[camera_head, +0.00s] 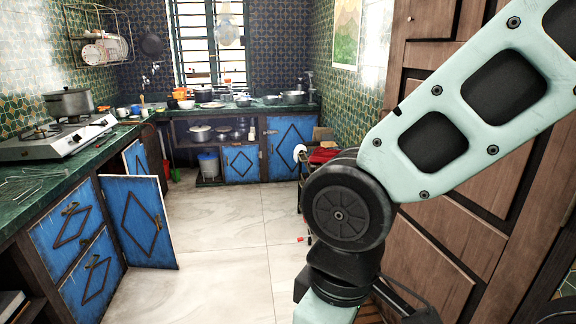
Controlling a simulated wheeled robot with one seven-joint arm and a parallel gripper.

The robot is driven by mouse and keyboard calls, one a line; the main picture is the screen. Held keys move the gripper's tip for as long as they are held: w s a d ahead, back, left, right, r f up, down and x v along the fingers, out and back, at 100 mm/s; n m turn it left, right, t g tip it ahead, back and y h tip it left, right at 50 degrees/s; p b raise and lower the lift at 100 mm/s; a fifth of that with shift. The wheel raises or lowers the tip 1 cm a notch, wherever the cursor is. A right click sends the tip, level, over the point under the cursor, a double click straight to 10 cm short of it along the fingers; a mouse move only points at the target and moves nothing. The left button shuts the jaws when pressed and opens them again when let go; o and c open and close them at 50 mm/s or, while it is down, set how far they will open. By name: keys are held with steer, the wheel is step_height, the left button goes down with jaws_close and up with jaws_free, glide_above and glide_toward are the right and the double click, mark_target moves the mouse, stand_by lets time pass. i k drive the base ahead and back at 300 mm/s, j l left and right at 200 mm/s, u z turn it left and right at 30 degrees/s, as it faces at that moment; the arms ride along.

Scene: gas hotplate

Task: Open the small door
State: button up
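Several blue cabinet doors with dark diamond trim show; I cannot tell which is the small door. One blue door (144,222) on the left counter stands swung out into the room. Behind it, a second blue door (135,160) is also partly swung out. Two blue fronts with handles, an upper one (60,228) and a lower one (88,284), look closed at the near left. Under the back counter, a small blue door (240,163) and a blue door to its right (290,140) look closed. My arm crosses the right side; my gripper is out of view.
A gas hotplate (50,140) with a grey pot (70,101) stands on the green left counter. The pale tiled floor (230,240) is clear in the middle. A big brown panelled door (440,235) fills the right side, behind my arm. A white bucket (208,165) stands under the back counter.

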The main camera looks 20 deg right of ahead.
mark_target(241, 163)
steer(key=z, duration=0.15)
steer(key=i+j, duration=0.5)
steer(key=i, duration=0.9)
steer(key=i+j+z, duration=0.1)
steer(key=i, duration=0.85)
steer(key=i+j, duration=0.1)
steer(key=i, duration=0.8)
steer(key=i+j+z, duration=0.1)
steer(key=i, duration=0.85)
steer(key=i+j, duration=0.15)
steer(key=i, duration=0.3)
steer(key=i+j, duration=0.15)
steer(key=i, duration=0.3)
steer(key=i+j, duration=0.1)
steer(key=i, duration=0.35)
steer(key=i+j, duration=0.15)
steer(key=i, duration=0.3)
steer(key=i+j+z, duration=0.1)
steer(key=i+j, duration=0.75)
steer(key=j, duration=0.75)
